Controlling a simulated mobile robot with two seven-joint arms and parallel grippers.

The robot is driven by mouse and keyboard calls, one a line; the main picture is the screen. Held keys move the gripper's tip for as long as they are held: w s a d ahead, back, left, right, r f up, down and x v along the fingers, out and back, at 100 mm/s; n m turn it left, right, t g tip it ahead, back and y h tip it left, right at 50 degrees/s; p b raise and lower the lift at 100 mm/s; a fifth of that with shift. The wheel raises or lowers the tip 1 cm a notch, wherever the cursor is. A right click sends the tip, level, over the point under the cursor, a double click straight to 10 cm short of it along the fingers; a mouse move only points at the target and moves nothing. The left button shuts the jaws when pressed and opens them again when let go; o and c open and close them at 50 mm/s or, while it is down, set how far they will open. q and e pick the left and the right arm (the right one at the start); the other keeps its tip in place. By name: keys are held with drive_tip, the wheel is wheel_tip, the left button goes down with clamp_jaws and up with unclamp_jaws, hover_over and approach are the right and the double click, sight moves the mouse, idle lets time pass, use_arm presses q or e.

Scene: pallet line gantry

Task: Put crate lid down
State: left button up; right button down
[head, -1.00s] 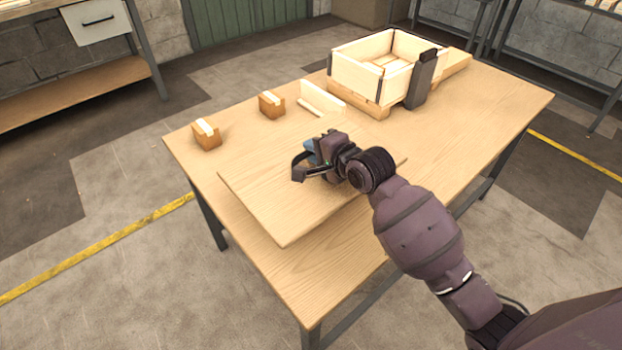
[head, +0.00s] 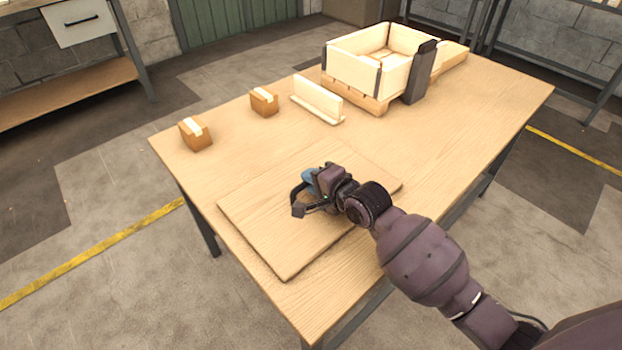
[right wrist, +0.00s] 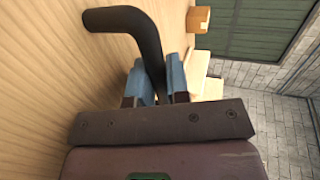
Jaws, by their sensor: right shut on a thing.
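The crate lid (head: 275,235) is a flat square wooden board, lying low over the near left part of the table; I cannot tell for sure whether it touches the tabletop. My right gripper (head: 306,186) is over the middle of the lid, shut on its dark curved handle (right wrist: 138,28). In the right wrist view the blue fingertips (right wrist: 156,80) stand on both sides of the handle, and the lid's wood grain (right wrist: 50,80) fills the left. The open wooden crate (head: 352,74) stands on a small pallet (head: 355,98) at the table's far end. My left gripper is not in view.
Two small brown boxes (head: 195,134) (head: 264,101) stand along the far left edge of the table (head: 430,140). A pale L-shaped wooden piece (head: 318,99) lies between them and the crate. A dark upright post (head: 420,72) stands beside the crate. The table's right middle is clear.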

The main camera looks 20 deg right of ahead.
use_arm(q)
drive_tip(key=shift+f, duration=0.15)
use_arm(e)
drive_tip(key=c, duration=1.1)
unclamp_jaws()
drive_tip(key=shift+r, duration=0.1)
drive_tip(key=shift+s+d+r, duration=0.1)
drive_tip(key=shift+s+r, duration=0.05)
drive_tip(key=shift+s, duration=0.05)
drive_tip(key=p+v, duration=0.3)
drive_tip(key=v, duration=0.7)
drive_tip(key=shift+s+r, duration=0.1)
drive_tip(key=shift+r, duration=0.05)
drive_tip(key=shift+s+d+r, duration=0.1)
drive_tip(key=shift+s+d, duration=0.1)
drive_tip(key=shift+s, duration=0.3)
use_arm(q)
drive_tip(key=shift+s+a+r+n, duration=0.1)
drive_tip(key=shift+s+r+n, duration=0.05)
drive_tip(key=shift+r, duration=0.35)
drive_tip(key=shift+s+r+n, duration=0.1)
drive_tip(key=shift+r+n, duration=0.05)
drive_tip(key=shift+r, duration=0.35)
use_arm(e)
drive_tip(key=shift+s, duration=0.1)
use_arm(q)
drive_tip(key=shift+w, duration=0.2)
